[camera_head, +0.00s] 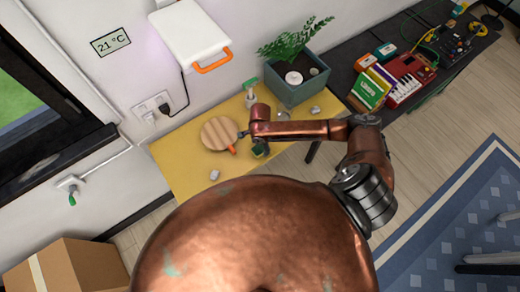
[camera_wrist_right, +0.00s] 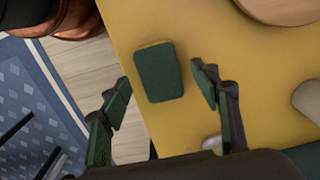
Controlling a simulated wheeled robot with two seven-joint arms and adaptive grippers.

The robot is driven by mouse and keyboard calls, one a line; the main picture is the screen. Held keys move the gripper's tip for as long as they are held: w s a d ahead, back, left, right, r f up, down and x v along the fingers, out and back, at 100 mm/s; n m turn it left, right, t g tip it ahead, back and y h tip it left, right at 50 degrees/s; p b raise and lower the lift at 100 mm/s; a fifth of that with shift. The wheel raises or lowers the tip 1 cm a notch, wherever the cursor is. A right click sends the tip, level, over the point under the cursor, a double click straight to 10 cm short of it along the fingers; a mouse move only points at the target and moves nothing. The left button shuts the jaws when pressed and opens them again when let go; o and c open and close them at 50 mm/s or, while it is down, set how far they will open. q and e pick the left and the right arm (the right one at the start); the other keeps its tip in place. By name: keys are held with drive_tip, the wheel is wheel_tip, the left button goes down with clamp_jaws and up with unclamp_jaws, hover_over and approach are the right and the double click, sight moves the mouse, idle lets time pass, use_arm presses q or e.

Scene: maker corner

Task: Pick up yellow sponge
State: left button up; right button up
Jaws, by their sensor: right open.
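The sponge (camera_wrist_right: 159,74) lies flat on the yellow tabletop near its edge, with a dark green upper face and a thin yellow side showing. In the head view only a small green and yellow part of the sponge (camera_head: 258,152) shows beside my right gripper (camera_head: 249,141). In the right wrist view my right gripper (camera_wrist_right: 161,80) is open and empty. Its dark green fingertips are on either side of the sponge in the picture, with a gap at each side. How high they are above it I cannot tell. My left gripper is not in view.
A round wooden board (camera_head: 219,133) lies left of the gripper. A spray bottle (camera_head: 250,96) and a planter (camera_head: 298,88) stand behind on the yellow table (camera_head: 180,160). Small grey items (camera_head: 214,175) lie about. A dark bench (camera_head: 345,75) with books and a toy keyboard is at right.

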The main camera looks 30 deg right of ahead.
drive_tip(key=shift+f, duration=1.2)
drive_tip(key=shift+c, duration=0.7)
drive_tip(key=c, duration=0.7)
